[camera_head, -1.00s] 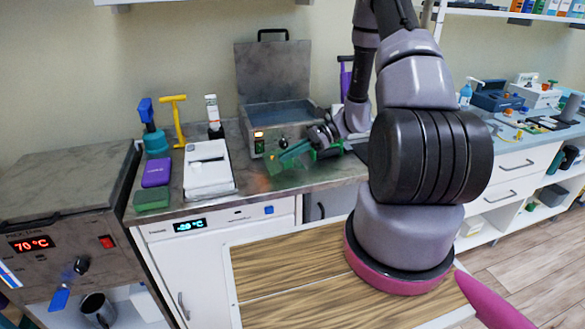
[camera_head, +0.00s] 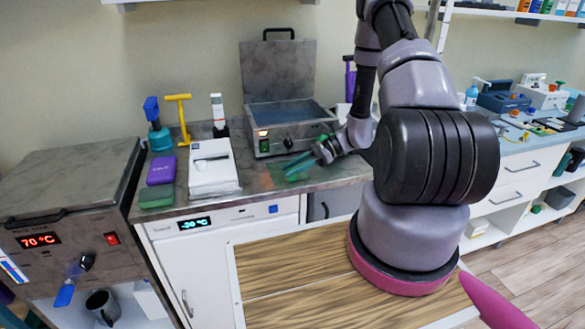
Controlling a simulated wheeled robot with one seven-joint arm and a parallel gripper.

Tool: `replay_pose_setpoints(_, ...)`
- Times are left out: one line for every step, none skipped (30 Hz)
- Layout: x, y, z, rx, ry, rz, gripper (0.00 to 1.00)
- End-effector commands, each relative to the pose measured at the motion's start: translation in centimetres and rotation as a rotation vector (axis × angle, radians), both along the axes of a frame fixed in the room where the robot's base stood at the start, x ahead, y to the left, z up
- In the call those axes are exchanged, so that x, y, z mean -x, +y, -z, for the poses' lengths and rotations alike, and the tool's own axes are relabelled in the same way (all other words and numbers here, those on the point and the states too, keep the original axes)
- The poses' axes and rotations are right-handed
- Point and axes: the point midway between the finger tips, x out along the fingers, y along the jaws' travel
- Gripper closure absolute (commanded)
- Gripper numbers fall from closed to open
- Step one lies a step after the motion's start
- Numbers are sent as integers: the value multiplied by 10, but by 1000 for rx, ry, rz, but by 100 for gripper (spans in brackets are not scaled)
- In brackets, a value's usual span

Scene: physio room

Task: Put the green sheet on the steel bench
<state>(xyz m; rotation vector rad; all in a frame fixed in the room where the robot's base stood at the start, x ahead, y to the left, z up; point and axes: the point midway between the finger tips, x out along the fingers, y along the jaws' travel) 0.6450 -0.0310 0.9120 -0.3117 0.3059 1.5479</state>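The steel bench (camera_head: 250,200) runs along the wall, with a bare strip in front of the open steel bath. A thin, see-through green sheet (camera_head: 285,174) shows low over this strip, at the tip of my gripper; I cannot tell whether it touches the bench. My gripper (camera_head: 305,161) reaches in from the right, low over the bench, its teal-tinted fingers pointing left. The fingers are small and blend with the green, so their gap and grip are unclear. Another bit of green (camera_head: 325,138) shows just behind my gripper.
The open steel bath (camera_head: 278,138) stands just behind my gripper. To the left are a white device (camera_head: 212,170), a purple box (camera_head: 161,170), a green block (camera_head: 157,196) and a yellow T-handled tool (camera_head: 181,115). A wood-topped surface (camera_head: 290,265) lies in front.

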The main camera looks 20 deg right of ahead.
Motion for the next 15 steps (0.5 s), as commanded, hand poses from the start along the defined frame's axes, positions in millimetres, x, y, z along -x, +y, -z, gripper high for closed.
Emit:
replay_pose_setpoints(0,0,0,0,0,0,60)
replay_pose_setpoints(0,0,0,0,0,0,60)
replay_pose_setpoints(0,0,0,0,0,0,60)
replay_pose_setpoints(0,0,0,0,0,0,60)
replay_pose_setpoints(0,0,0,0,0,0,60)
replay_pose_setpoints(0,0,0,0,1,0,60)
replay_pose_setpoints(0,0,0,0,1,-1,60)
replay_pose_setpoints(0,0,0,0,1,-1,60)
replay_pose_setpoints(0,0,-1,0,0,-1,60)
replay_pose_setpoints(0,0,-2,0,0,-1,60)
replay_pose_setpoints(0,0,-4,0,0,-1,60)
replay_pose_setpoints(0,0,-7,1,0,-1,60)
replay_pose_setpoints(0,-3,-9,1,1,0,60)
replay_pose_setpoints(0,-7,-10,1,0,2,60)
replay_pose_setpoints(-1,-14,-12,2,-1,4,60)
